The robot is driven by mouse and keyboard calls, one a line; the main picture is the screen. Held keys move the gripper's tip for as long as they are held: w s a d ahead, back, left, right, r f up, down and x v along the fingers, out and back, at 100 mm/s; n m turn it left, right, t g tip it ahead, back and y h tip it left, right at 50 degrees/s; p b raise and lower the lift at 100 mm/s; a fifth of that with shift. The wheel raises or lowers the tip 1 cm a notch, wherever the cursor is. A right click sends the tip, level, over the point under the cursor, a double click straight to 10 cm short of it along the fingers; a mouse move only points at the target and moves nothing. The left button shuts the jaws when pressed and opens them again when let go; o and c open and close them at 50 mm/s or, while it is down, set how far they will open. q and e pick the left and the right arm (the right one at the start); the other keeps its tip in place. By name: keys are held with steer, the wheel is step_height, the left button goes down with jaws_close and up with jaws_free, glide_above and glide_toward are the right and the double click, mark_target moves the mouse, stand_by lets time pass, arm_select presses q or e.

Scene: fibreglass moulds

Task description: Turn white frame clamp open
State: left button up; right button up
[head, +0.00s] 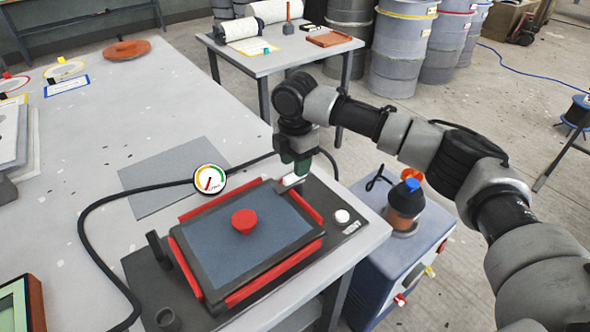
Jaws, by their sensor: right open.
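A black vacuum frame with red edge strips (185,265) lies on the grey table, with a blue-grey sheet (240,255) and a red knob (244,221) on it. A small white clamp (292,180) sits at the frame's far right corner. My right gripper (297,172) points down at this clamp, its green-tipped fingers open and very close to it. Whether they touch it is too small to tell. The gripper hides part of the clamp and the corner. My left gripper does not show.
A dial gauge (210,179) stands behind the frame, with a black hose (85,225) running round it. A white button (342,216) is on the black base at right. A blue pump unit (385,245) stands beside the table.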

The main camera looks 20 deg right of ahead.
mark_target(292, 187)
step_height(292, 187, down, 2)
steer(key=shift+f, duration=0.15)
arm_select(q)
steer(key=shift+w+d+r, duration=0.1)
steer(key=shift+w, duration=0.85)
arm_select(e)
steer(key=shift+f, duration=0.45)
